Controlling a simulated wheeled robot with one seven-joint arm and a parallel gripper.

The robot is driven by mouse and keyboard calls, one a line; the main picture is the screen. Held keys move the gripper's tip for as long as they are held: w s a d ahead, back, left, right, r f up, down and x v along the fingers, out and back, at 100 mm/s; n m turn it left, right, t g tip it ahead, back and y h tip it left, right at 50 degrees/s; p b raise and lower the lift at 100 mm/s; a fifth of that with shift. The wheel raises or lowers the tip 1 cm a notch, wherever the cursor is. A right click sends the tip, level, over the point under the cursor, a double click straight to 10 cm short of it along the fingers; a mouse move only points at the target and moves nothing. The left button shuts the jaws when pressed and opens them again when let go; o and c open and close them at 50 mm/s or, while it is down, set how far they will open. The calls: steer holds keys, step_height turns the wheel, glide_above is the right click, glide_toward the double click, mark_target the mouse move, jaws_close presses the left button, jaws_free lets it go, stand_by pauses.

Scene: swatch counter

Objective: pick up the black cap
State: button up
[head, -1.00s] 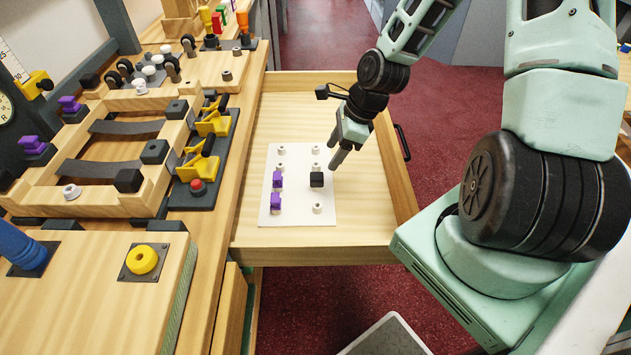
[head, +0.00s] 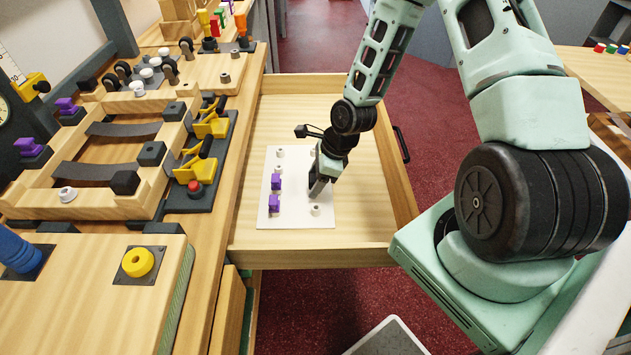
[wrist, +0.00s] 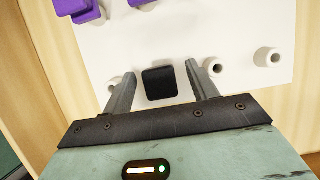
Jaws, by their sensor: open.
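The black cap (wrist: 160,83) is a small dark block on the white board (head: 265,208) in the open drawer. In the wrist view it sits between the two fingers, with a visible space on each side. My gripper (wrist: 162,88) is open around the cap and does not appear to touch it; it also shows in the head view (head: 317,190), pointing down at the board. In the head view the gripper hides the cap.
Two purple caps (head: 275,182) stand on the board left of my gripper. White pegs, one in front (head: 315,210), stand close by. The wooden drawer (head: 365,240) has raised walls around the board. The workbench (head: 205,255) with its fixtures lies to the left.

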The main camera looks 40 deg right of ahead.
steer(key=c, duration=1.1)
steer(key=shift+o, duration=0.2)
step_height(320, 180, up, 10)
steer(key=shift+r+p, duration=0.1)
steer(key=shift+p, duration=0.3)
